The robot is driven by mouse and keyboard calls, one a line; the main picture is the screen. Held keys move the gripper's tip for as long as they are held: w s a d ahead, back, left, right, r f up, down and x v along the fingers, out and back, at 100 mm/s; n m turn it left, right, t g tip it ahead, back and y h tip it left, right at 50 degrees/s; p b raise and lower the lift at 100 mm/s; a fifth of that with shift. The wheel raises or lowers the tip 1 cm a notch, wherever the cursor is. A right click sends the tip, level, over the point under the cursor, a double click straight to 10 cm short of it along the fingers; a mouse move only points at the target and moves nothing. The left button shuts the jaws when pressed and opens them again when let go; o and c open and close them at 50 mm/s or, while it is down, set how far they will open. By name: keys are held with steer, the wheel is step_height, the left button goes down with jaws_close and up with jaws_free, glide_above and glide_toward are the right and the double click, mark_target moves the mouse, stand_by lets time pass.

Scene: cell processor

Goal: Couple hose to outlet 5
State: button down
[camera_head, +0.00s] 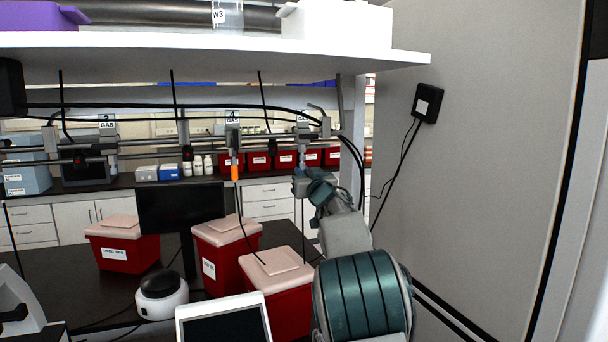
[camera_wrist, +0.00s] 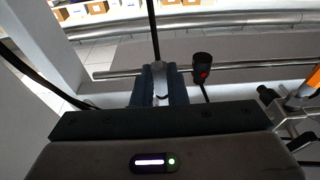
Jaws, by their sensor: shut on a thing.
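The outlet labelled 5 (camera_head: 303,119) is on the pipe rack under the shelf, its label partly covered by black cables. My gripper (camera_head: 300,182) is just below it, near its hanging fitting. In the wrist view my gripper's fingers (camera_wrist: 158,84) are shut around a pale metal piece, which appears to be the hose end. A thin black hose (camera_wrist: 153,30) runs away from them, and a dark line also hangs below the gripper in the head view (camera_head: 303,225). Whether the hose end touches the outlet is hidden.
Outlet 4 (camera_head: 232,133) has an orange fitting (camera_head: 235,172) to the left. Red bins (camera_head: 278,285) and a monitor (camera_head: 180,205) stand below. A grey wall (camera_head: 470,150) is close on the right.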

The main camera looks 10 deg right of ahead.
steer(key=shift+r, duration=0.15)
steer(key=shift+r+p, duration=0.15)
steer(key=shift+p, duration=0.15)
steer(key=c, duration=1.4)
jaws_free()
steer(key=shift+o, duration=0.2)
steer(key=b+v, duration=0.6)
steer(key=v, duration=0.7)
steer(key=shift+s+f, duration=0.25)
steer(key=shift+s, duration=0.1)
steer(key=shift+d, duration=0.1)
